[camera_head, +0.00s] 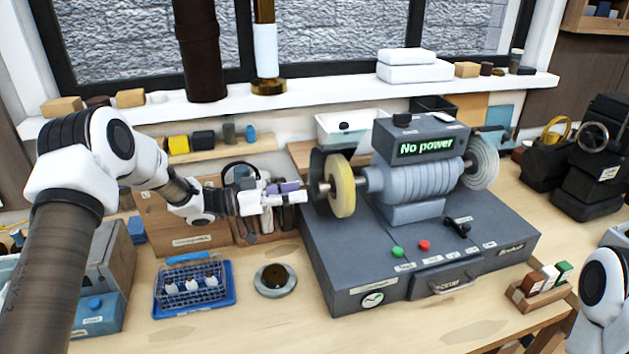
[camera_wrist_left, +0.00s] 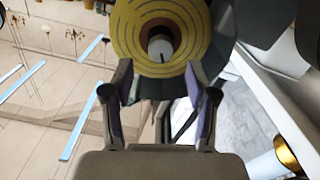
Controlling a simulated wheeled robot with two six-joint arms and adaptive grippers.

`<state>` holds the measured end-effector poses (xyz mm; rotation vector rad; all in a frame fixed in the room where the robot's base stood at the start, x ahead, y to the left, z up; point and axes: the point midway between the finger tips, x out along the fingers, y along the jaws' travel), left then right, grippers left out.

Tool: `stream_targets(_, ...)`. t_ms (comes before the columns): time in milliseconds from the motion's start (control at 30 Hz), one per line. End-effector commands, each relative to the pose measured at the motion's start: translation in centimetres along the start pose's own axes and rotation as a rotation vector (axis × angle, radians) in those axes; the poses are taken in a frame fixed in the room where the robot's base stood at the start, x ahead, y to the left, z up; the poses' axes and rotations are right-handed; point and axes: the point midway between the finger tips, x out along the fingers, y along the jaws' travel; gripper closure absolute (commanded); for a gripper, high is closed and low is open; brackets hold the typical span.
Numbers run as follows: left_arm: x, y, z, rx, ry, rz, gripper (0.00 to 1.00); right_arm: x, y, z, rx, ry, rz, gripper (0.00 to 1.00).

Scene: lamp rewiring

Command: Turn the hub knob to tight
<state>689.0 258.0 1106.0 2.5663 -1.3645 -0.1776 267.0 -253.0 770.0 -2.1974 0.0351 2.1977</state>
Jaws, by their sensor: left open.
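The grey bench machine (camera_head: 415,185) has a "No power" display and a yellow buffing wheel (camera_head: 343,186) on its left side. The hub knob (camera_head: 325,187) shows small at the wheel's left face; in the left wrist view the hub (camera_wrist_left: 160,44) is a dark round centre with a pale end, ringed by the yellow wheel (camera_wrist_left: 135,25). My left gripper (camera_head: 303,190) points right at the hub. In the left wrist view its fingers (camera_wrist_left: 160,82) are spread, below the hub in the picture, with nothing between them. Any tightness mark on the knob cannot be read. My right gripper is out of view.
A dark guard (camera_head: 317,165) stands beside the wheel. Green (camera_head: 397,252) and red (camera_head: 424,245) buttons sit on the machine's base. A blue tray (camera_head: 222,305) with a wire basket and a round dish (camera_head: 275,280) lie in front. Part of my right arm shows at the right edge.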

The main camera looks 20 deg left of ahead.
Motion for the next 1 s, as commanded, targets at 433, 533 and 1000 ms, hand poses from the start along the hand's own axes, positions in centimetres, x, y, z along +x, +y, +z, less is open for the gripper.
stream_targets(433, 5.3, 0.0, 0.0, 0.000, 0.000, -0.001, 0.42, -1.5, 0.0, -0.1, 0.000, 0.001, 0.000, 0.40)
stream_targets(533, 5.3, 0.0, 0.0, 0.000, 0.000, -0.001, 0.42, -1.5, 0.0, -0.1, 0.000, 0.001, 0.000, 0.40)
stream_targets(1000, 5.3, 0.0, 0.1, 0.004, -0.002, -0.001, 1.00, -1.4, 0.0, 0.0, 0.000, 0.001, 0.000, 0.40)
